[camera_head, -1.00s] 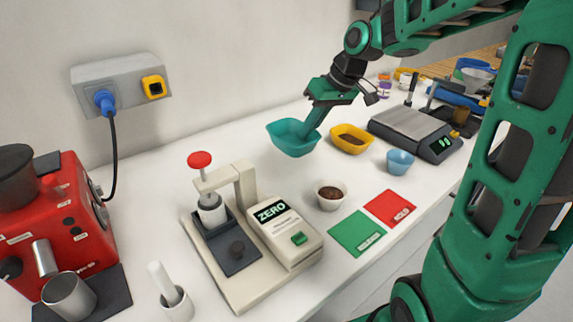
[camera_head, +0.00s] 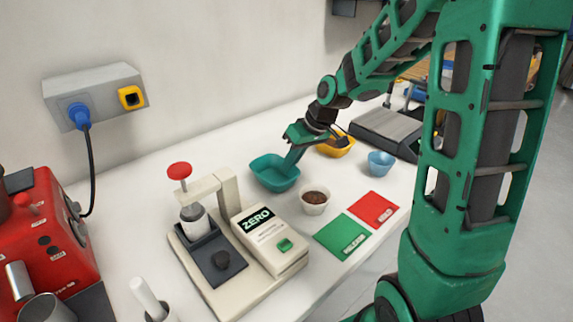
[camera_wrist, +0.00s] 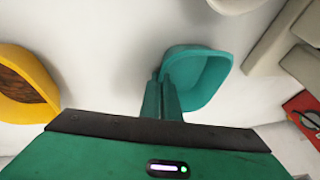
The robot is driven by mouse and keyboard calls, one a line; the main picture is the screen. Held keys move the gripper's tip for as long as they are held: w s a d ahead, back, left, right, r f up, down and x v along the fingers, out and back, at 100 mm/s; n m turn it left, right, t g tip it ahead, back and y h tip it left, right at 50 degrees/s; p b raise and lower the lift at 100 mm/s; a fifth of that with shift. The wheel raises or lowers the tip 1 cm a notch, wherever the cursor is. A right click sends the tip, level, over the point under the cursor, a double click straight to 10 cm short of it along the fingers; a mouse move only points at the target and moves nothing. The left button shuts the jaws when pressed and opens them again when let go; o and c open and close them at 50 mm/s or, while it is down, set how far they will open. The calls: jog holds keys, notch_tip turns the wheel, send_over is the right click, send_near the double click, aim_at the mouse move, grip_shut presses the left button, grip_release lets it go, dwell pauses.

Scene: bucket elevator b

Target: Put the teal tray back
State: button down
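The teal tray (camera_head: 268,178) is behind the white cup of brown grounds, at or just above the white counter; I cannot tell if it touches. It is empty. My gripper (camera_head: 292,161) reaches down to the tray's right side. In the wrist view the two fingers (camera_wrist: 162,97) are close together at the rim of the teal tray (camera_wrist: 203,78), one on each side of its wall, and look shut on it.
A yellow tray with brown contents (camera_head: 338,149) is close on the right, with a blue cup (camera_head: 381,163) and a scale (camera_head: 385,128) beyond. The white cup (camera_head: 314,202), green card (camera_head: 342,236), red card (camera_head: 374,209) and beige ZERO press (camera_head: 268,240) are in front.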

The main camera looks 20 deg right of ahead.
jog(key=c, duration=2)
grip_release()
jog(key=v, duration=1.2)
jog(key=s+d+f+m+g+h, duration=0.1)
jog(key=s+d+f+m, duration=0.1)
jog(key=s, duration=0.7)
jog(key=s+d+f+m+g+h, duration=0.1)
jog(key=s+d+m, duration=0.3)
jog(key=s, duration=0.5)
jog(key=s+d+f+m+g+h, duration=0.1)
jog(key=s+d+f+m, duration=0.1)
jog(key=s, duration=0.8)
jog(key=shift+d+f+m+g, duration=0.3)
jog(key=shift+d+m, duration=0.15)
jog(key=shift+m, duration=0.25)
